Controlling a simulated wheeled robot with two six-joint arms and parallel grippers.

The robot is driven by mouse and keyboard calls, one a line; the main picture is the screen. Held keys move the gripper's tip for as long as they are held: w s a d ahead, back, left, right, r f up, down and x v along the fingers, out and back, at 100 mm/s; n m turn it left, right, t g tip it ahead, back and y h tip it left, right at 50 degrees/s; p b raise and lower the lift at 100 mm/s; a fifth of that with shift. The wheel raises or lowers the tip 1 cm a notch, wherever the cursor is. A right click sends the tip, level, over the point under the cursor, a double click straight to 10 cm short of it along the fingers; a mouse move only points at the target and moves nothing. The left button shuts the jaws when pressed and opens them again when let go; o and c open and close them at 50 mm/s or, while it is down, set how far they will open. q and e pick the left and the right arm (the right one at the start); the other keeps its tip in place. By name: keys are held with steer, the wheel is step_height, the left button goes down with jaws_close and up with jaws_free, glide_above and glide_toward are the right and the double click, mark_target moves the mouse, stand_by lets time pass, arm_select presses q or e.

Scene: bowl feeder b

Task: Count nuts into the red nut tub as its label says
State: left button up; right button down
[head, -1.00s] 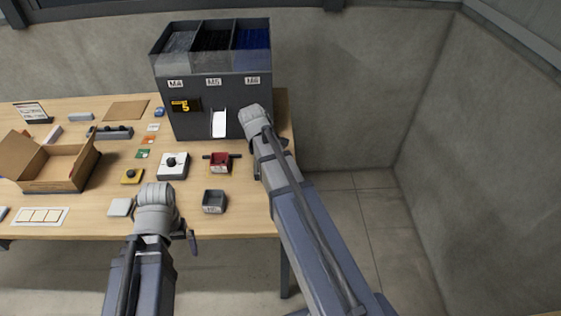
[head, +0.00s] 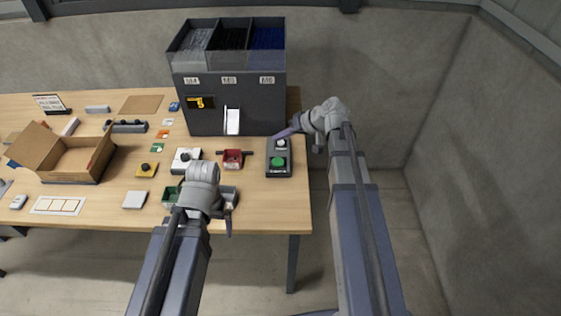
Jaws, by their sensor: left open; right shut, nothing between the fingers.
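The red nut tub (head: 233,159) sits on the table in front of the feeder, with dark handles out to its sides. Its label and contents are too small to read. The dark feeder (head: 210,118) has bins marked M4, M5 and M6, a small yellow-digit display (head: 201,103) and a white chute (head: 232,121). A button box (head: 279,171) with a white and a green button stands right of the tub. My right gripper (head: 285,133) is shut and empty, its tip just above the white button.
A green tub (head: 170,196) and a grey tub (head: 231,194) flank my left wrist, partly hidden. The table ends right of the button box.

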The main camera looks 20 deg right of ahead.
mark_target(281, 163)
steer(key=shift+f, duration=0.15)
step_height(281, 163, down, 9)
steer(key=b, duration=0.9)
steer(key=shift+r, duration=0.2)
stand_by(1.5)
steer(key=shift+f+b, duration=0.35)
steer(key=shift+f, duration=0.05)
steer(key=shift+f+b, duration=0.45)
stand_by(0.6)
stand_by(0.3)
steer(key=shift+r+p, duration=0.9)
